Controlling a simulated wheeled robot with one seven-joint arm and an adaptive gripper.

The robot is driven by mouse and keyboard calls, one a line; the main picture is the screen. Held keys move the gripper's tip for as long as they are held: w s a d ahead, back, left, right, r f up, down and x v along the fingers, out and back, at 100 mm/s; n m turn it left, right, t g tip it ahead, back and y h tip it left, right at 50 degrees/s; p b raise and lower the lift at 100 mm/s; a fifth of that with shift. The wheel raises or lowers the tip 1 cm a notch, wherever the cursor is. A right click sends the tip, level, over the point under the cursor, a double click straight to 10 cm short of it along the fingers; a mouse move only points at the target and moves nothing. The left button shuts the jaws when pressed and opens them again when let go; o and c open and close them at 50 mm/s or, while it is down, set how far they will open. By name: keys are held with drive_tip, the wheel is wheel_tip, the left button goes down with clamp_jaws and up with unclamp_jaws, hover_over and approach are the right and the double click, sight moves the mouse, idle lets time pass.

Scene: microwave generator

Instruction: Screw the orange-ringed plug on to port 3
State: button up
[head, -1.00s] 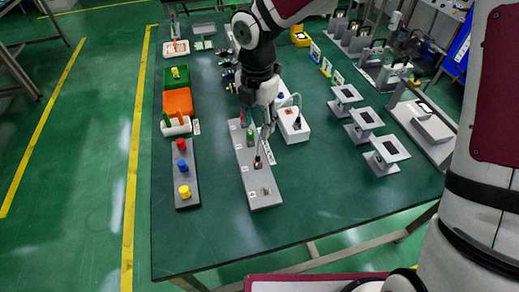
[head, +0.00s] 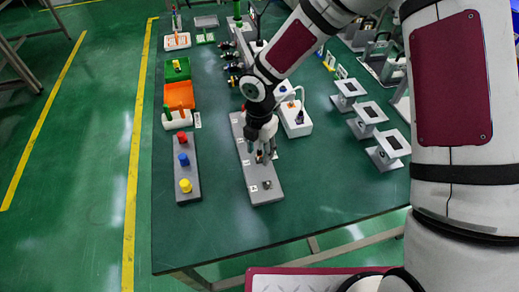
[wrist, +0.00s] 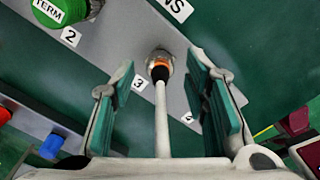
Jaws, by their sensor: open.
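The orange-ringed plug (wrist: 160,70) sits at the metal fitting of port 3 on the grey port panel (wrist: 125,20), beside the "3" label (wrist: 138,83). Its pale cable (wrist: 162,125) runs from its black boot back towards my wrist. My gripper (wrist: 162,60) is open, with one green-padded finger on each side of the plug and cable, apparently not touching them. In the head view my gripper (head: 262,154) is over the panel (head: 245,165) and mostly hides the plug. I cannot tell how far the plug is screwed on.
A green cap marked TERM (wrist: 62,10) is at port 2. A bare port (head: 267,184) is at the panel's near end. A dark strip with red, blue and yellow knobs (head: 185,160) lies left. A white box (head: 296,120) and grey stands (head: 385,150) are right. The table front is clear.

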drive_tip(key=shift+f, duration=0.15)
clamp_jaws()
